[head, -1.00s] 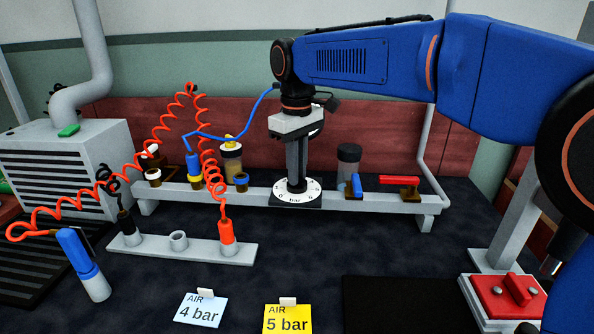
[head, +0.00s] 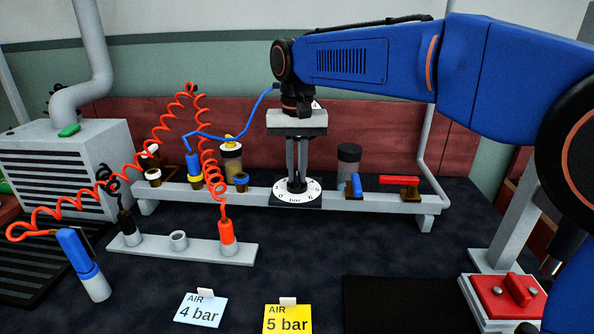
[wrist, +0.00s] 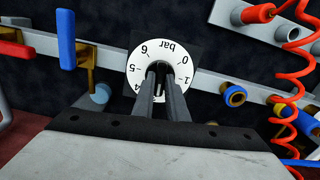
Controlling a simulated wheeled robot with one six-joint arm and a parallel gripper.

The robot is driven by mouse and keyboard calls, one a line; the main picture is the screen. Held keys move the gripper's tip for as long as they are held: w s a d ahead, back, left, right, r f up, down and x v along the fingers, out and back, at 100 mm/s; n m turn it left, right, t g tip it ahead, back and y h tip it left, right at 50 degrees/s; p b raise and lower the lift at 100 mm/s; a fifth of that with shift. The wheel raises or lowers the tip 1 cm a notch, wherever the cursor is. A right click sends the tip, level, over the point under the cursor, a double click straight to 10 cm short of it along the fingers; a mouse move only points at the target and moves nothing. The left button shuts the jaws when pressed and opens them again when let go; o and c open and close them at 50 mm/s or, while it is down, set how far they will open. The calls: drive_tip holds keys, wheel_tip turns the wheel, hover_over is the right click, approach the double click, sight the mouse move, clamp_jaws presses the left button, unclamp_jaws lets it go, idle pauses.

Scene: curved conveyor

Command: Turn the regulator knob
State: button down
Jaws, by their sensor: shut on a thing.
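The regulator's round white dial (head: 283,198) lies on a dark square plate on the grey rail; figures and the word "bar" are printed around it. In the wrist view the dial (wrist: 139,61) shows 6, bar, 0 and 1, with its lower part hidden by the fingers. My gripper (head: 297,183) points straight down over the dial's middle. Its two fingers are shut on the dark knob (wrist: 159,68) at the centre, which is mostly hidden between them. I cannot see where the knob points.
A blue lever (head: 354,186) and a red lever (head: 399,180) stand right of the dial. Coiled orange hoses (head: 210,165) and fittings are at left. Cards reading "AIR 4 bar" (head: 201,311) and "AIR 5 bar" (head: 287,318) stand in front.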

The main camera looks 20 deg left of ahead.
sight(297, 177)
drive_tip(key=shift+m, duration=0.6)
drive_tip(key=c, duration=1.8)
unclamp_jaws()
drive_tip(key=shift+o, duration=0.2)
wheel_tip(297, 177, up, 18)
drive_tip(key=shift+f, duration=0.25)
drive_tip(key=shift+s, duration=0.1)
